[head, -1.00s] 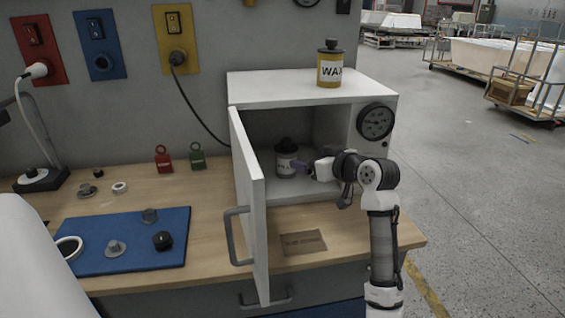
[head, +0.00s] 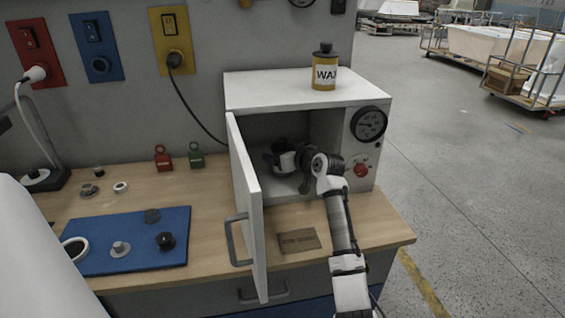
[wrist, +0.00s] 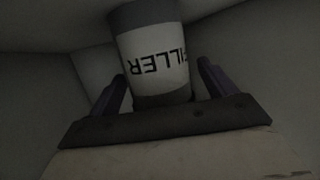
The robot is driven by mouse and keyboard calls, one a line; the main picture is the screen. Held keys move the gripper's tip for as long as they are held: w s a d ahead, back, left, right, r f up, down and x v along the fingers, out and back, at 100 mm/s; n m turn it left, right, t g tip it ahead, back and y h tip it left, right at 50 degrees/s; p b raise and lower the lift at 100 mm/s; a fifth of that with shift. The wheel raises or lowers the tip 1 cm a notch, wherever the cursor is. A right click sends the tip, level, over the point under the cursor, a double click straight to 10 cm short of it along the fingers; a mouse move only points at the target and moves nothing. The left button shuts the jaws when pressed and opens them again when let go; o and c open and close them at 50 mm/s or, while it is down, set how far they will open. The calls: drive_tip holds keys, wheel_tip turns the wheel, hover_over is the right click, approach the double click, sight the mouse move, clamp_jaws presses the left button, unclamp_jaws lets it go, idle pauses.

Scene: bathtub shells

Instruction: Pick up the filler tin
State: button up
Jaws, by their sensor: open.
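The filler tin (wrist: 150,58) is a grey can with a pale label whose lettering shows upside down in the wrist view. It stands inside the white cabinet (head: 300,90), whose door is open. My gripper (wrist: 165,88) is open, with one finger on each side of the tin's body; I cannot tell whether either finger touches it. In the head view my wrist and gripper reach into the cabinet opening and cover most of the tin, so its outline is hard to make out there.
The open cabinet door (head: 246,200) stands out to the left of my arm. A yellow wax tin (head: 324,70) stands on the cabinet top. A blue mat (head: 100,257) with small parts lies on the bench at left. The cabinet walls are close around my gripper.

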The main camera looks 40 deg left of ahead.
drive_tip(key=c, duration=1.6)
drive_tip(key=shift+c, duration=0.8)
drive_tip(key=shift+r, duration=0.1)
